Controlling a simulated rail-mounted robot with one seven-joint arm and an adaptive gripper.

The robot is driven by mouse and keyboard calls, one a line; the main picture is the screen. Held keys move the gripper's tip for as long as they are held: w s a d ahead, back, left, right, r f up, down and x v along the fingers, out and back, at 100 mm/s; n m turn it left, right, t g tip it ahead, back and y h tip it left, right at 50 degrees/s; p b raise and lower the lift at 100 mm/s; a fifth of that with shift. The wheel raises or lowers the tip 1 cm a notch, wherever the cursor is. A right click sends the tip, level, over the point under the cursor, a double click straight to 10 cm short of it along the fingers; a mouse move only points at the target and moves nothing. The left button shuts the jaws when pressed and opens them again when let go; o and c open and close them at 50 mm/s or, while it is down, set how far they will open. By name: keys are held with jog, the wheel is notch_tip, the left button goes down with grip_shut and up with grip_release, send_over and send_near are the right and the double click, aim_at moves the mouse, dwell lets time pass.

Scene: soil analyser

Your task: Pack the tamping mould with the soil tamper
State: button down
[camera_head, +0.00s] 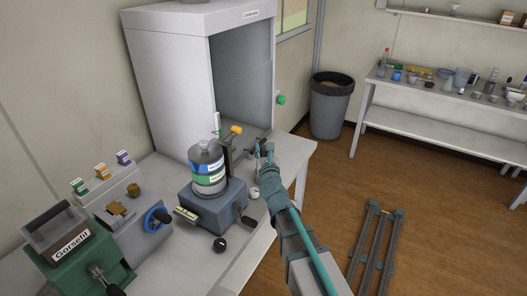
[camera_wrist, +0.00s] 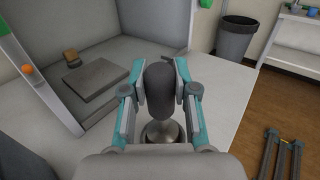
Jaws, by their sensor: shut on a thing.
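My gripper (camera_wrist: 160,72) is shut on the dark, rounded handle of the soil tamper (camera_wrist: 159,92) in the wrist view, one finger on each side. A shiny round metal part (camera_wrist: 160,133) shows below the handle, partly hidden by my gripper. I cannot tell whether it is the tamper's foot or the tamping mould, or whether it touches the bench. In the head view my gripper (camera_head: 264,150) is over the bench's right end, in front of the cabinet. I cannot make out the mould clearly.
A grey cabinet (camera_head: 170,80) stands behind, with a flat slab (camera_wrist: 96,79) and a small wooden piece (camera_wrist: 71,56) inside. A labelled bottle (camera_head: 207,170) on a blue-grey machine stands left of my gripper. A green machine (camera_head: 80,250) is front left. The bench's right edge is close.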

jog(key=shift+r, duration=0.3)
jog(key=shift+r+p, duration=2.3)
jog(key=shift+r, duration=0.2)
